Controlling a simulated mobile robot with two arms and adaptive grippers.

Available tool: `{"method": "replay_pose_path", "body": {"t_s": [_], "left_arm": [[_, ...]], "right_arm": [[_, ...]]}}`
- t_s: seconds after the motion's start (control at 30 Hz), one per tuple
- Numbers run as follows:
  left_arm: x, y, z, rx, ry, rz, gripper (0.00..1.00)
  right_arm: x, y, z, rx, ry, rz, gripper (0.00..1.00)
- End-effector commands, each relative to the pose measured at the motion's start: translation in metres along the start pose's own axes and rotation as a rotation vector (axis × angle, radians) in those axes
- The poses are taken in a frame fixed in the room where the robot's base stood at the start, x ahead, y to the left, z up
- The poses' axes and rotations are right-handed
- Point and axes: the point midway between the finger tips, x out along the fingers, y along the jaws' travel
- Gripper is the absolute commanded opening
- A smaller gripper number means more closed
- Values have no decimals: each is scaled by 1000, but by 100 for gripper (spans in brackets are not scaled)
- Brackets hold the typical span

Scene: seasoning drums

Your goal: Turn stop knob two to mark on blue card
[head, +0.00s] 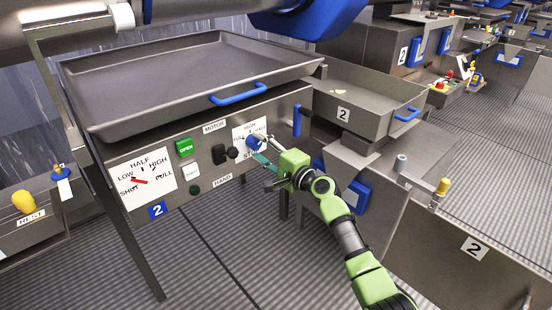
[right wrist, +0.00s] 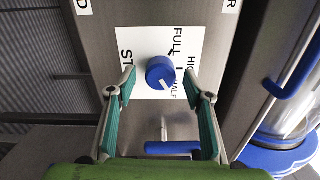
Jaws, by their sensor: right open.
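The blue stop knob (head: 256,140) sits on a white card (head: 241,133) at the right end of the steel panel. In the right wrist view the knob (right wrist: 160,70) has a white line toward the picture's lower right, near the word HALF. The card (right wrist: 135,45) also reads FULL and HIGH, and a partly hidden ST. My right gripper (right wrist: 160,88) is open, its teal fingers on either side below the knob, without clear contact. It also shows in the head view (head: 265,155). A blue card (head: 157,210) with a white 2 is at the panel's lower left. My left gripper is not seen.
A large steel tray (head: 200,75) with a blue handle overhangs the panel. A green button (head: 184,148), black switches (head: 226,153) and a left dial card with a red pointer (head: 139,181) share the panel. A blue bar (right wrist: 173,148) lies between the fingers in the right wrist view.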

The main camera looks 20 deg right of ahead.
Motion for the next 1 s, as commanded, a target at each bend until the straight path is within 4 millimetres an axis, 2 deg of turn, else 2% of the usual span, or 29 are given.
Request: {"method": "replay_pose_path", "body": {"t_s": [0.3, 0.5, 0.7, 1.0], "left_arm": [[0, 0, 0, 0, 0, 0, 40], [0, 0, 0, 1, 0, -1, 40], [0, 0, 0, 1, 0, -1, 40], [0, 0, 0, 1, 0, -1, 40]], "right_arm": [[-62, 2, -1, -2, 1, 3, 47], [-92, 1, -1, -1, 1, 3, 47], [-102, 1, 0, 1, 0, 2, 47], [-103, 1, 0, 1, 0, 2, 47]]}}
